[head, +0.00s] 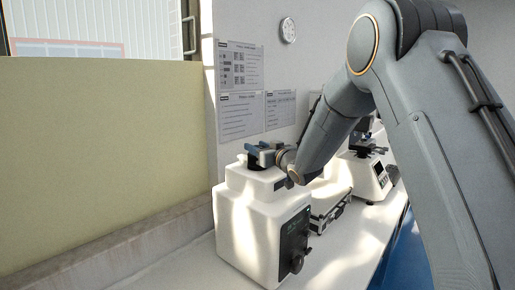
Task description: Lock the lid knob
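A white boxy machine (262,222) stands on the bench at the centre of the head view. A dark round part, seemingly the lid knob (255,164), sits on its top. My gripper (259,154) is right at this knob, coming in from the right, with its blue-grey fingers over or around the knob's upper part. The fingers and arm hide part of the knob, so I cannot tell whether they touch it or how far they are shut. The knob's turn angle cannot be read.
A dark control panel with a knob (294,245) is on the machine's front. A silver-edged case (330,212) and another white tester (368,172) stand further right on the white bench (345,245). A wall with posters (240,66) is close behind. My arm covers the right side.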

